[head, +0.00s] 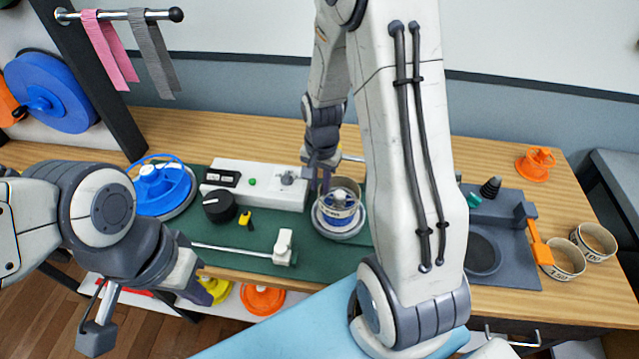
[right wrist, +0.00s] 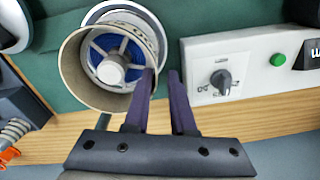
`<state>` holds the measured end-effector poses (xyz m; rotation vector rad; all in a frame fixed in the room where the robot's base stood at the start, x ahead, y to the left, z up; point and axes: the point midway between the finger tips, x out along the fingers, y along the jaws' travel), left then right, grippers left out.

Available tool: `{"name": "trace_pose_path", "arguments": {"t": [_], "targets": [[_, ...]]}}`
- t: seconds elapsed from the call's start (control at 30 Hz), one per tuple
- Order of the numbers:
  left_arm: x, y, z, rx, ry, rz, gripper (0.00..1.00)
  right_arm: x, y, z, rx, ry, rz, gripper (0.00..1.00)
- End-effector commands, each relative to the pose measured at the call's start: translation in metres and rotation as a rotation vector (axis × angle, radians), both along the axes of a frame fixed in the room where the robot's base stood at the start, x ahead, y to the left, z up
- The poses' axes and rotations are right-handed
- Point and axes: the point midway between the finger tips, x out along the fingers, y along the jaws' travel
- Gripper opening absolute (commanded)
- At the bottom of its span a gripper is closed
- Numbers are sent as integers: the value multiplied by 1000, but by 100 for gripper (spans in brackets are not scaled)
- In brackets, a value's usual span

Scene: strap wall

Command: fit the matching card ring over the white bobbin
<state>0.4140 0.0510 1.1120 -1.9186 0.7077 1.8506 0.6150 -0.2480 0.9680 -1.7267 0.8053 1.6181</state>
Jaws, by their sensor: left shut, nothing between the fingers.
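The white bobbin (head: 338,229) stands on the green mat, with blue showing inside it. A beige card ring (head: 352,188) is at its top; the right wrist view shows this ring (right wrist: 78,80) around the bobbin's hub (right wrist: 111,70), offset from its flange. I cannot tell how far down it sits.
Two more card rings, marked 150 (head: 562,262) and 100 (head: 596,240), lie at the right. A white control box (head: 255,183) stands behind left of the bobbin. A blue spool (head: 163,186) is farther left, a grey tray (head: 515,270) right. My right arm hides the middle.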

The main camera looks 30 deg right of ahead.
Motion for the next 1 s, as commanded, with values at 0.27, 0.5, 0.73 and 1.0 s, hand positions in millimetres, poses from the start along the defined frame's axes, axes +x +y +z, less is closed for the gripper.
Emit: {"name": "trace_pose_path", "arguments": {"t": [0.27,0.5,0.73,1.0], "targets": [[0,0,-8,0,0,0,0,-19,4,-17,10,57,3,38],[0,0,-11,0,0,0,0,-16,4,28,6,34,2,38],[0,0,-11,0,0,0,0,-12,5,79,-1,6,2,38],[0,0,-11,0,0,0,0,-11,5,107,-3,-5,2,38]]}}
